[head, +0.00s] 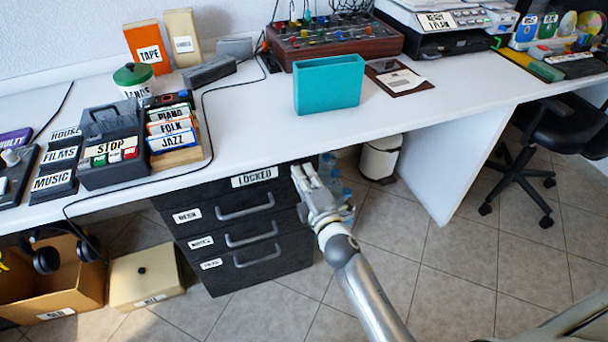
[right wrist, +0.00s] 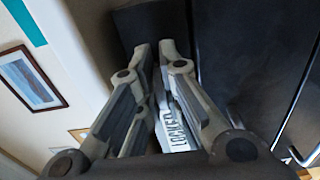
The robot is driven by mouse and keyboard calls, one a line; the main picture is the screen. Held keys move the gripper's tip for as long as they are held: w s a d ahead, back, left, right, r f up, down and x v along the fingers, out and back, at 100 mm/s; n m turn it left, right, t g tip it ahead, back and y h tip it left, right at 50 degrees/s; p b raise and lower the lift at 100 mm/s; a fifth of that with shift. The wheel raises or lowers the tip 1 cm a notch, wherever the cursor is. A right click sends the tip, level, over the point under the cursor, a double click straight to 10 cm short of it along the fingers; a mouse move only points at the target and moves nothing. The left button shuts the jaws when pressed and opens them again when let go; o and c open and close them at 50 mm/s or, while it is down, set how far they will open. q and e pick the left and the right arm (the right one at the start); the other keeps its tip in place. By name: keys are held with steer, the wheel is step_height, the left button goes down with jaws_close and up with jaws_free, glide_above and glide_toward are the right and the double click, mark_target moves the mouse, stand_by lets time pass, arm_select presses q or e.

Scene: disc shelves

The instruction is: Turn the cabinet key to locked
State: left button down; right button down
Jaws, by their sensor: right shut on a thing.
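The black drawer cabinet (head: 243,225) stands under the white desk, its drawers closed. A white label reading LOCKED (head: 255,177) is on its top front strip; the label also shows in the right wrist view (right wrist: 178,130), partly behind a finger. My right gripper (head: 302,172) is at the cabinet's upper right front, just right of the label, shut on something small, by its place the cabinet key. The fingers hide the key, so its turn angle cannot be told. The fingers also fill the middle of the right wrist view (right wrist: 160,55). My left gripper is not in view.
The desk edge (head: 350,135) runs just above my right gripper. A white bin (head: 380,158) and clear bottles (head: 332,175) stand right of the cabinet. A cardboard box (head: 85,283) and a cream box (head: 145,275) are at left. The floor in front is clear.

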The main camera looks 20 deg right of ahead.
stand_by(0.4)
steer(key=c, duration=1.6)
jaws_free()
steer(key=shift+s+f, duration=0.1)
steer(key=shift+s, duration=0.25)
steer(key=s, duration=1.1)
steer(key=shift+s+d, duration=0.2)
